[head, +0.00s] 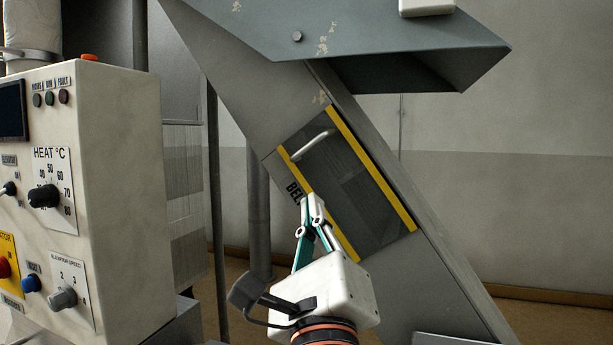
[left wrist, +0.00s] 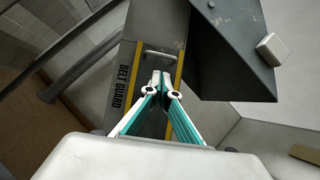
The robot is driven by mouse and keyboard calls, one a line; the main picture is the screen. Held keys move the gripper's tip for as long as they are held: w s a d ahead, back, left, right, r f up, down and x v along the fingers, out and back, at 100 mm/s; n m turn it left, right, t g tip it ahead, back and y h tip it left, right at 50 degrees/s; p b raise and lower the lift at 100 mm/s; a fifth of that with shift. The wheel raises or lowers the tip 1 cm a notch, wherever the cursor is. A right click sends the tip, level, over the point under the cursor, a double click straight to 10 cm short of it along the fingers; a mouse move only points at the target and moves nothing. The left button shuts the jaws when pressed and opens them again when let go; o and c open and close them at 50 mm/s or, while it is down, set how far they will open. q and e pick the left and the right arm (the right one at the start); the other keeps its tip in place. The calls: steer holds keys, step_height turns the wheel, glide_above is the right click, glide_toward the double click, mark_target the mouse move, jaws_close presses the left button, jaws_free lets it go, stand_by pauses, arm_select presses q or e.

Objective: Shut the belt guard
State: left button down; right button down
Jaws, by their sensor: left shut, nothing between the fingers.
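The belt guard (head: 345,165) is a dark panel between two yellow strips on the sloping grey housing. A pale bar handle (head: 312,145) is at its upper end; the handle also shows in the left wrist view (left wrist: 160,54). I cannot tell from these frames whether the guard is fully shut. My left gripper (head: 312,200) is shut and empty. Its fingertips appear in front of the guard's lower left edge, below the handle and apart from it; they show in the left wrist view (left wrist: 161,78) too. The gripper partly hides the label. My right gripper is not in view.
A control cabinet (head: 110,190) with knobs and buttons stands at the left. A grey-blue hood (head: 380,45) overhangs the housing above the guard. Vertical pipes (head: 258,210) stand behind, left of the housing. The space between cabinet and housing looks open.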

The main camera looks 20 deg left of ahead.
mark_target(308, 149)
arm_select(q)
steer(key=x, duration=1.3)
steer(key=shift+w+r, duration=0.15)
steer(key=shift+r, duration=0.05)
steer(key=shift+w+a, duration=0.15)
steer(key=shift+w, duration=0.05)
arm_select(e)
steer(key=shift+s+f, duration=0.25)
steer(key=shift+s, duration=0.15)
